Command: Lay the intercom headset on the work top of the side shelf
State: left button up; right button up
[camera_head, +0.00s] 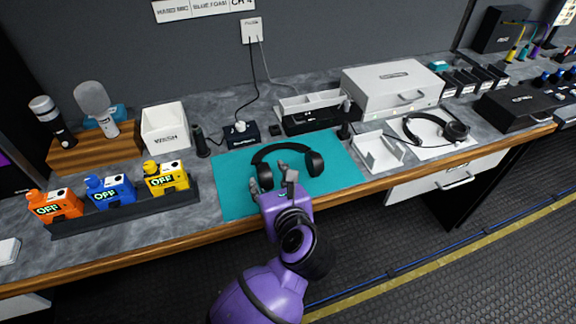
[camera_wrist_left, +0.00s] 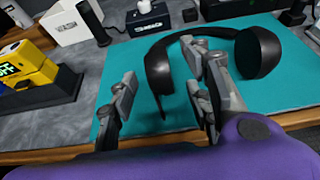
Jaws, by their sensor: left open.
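A black over-ear headset (camera_head: 288,147) lies on a teal mat (camera_head: 235,203) on the grey marbled work top (camera_head: 215,100). In the left wrist view its left ear cup (camera_wrist_left: 158,68) shows between and beyond my fingers, and its other ear cup (camera_wrist_left: 258,52) is to the right. My left gripper (camera_head: 271,182) is open at the mat's front edge, close to the left ear cup; I cannot tell whether it touches. A second black headset (camera_head: 452,130) lies on a white sheet further right. I cannot tell which is the intercom headset. My right gripper is not in view.
A black rack with orange, blue and yellow packs (camera_head: 166,178) stands left of the mat. A white box (camera_head: 166,127) and a charger with a cable (camera_head: 241,133) stand behind. A white stand (camera_head: 379,152) is right of the mat.

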aim_at(267, 177)
pick_arm(q)
jog(key=x, duration=0.4)
jog(key=shift+r+p, duration=0.3)
jog(key=shift+p, duration=0.1)
jog(key=shift+w+a+f, duration=0.15)
jog(key=shift+w+f, duration=0.1)
jog(key=shift+w, duration=0.1)
jog(key=shift+s, duration=0.1)
jog(key=shift+c, duration=0.2)
grip_shut()
